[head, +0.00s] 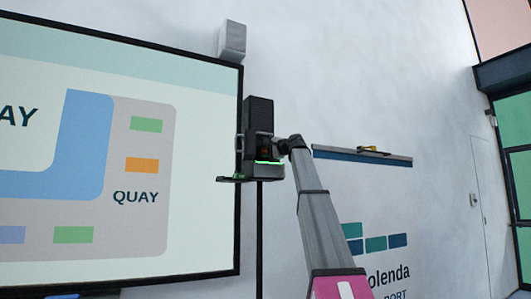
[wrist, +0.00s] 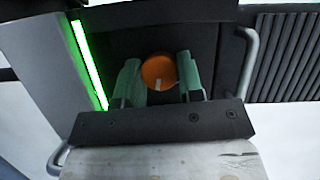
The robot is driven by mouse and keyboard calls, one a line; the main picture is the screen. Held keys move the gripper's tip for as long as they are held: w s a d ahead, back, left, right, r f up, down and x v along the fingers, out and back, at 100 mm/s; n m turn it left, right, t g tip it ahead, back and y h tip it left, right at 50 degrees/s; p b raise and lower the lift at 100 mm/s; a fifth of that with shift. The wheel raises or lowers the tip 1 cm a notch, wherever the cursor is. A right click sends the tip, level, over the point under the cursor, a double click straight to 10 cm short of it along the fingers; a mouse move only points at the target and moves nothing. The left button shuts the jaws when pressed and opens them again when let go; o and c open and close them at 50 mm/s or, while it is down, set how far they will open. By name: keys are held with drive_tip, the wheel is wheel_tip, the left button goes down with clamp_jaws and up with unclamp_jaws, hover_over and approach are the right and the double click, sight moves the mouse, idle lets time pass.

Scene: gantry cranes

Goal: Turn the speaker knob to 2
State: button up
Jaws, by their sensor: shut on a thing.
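The speaker (head: 258,113) is a dark box on a thin black stand, right of the big screen. In the wrist view its dark panel (wrist: 110,42) carries a round orange knob (wrist: 158,68). A pale mark on the knob points toward the bottom of the picture. No numbers can be read around it. My gripper (wrist: 159,80) has a greenish finger on each side of the knob and is shut on it. In the head view my gripper (head: 264,156) is at the speaker's front and hides much of its lower part.
A green light strip (wrist: 88,65) runs beside the panel. A metal handle (wrist: 249,62) stands out near the ribbed part. The big screen (head: 165,110) is left of the stand. A wall shelf (head: 362,156) with a small yellow item is to the right.

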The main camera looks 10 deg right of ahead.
drive_tip(key=o, duration=0.9)
drive_tip(key=shift+d, duration=0.1)
drive_tip(key=v, duration=1)
drive_tip(key=shift+s+d, duration=0.2)
drive_tip(key=shift+s, duration=0.15)
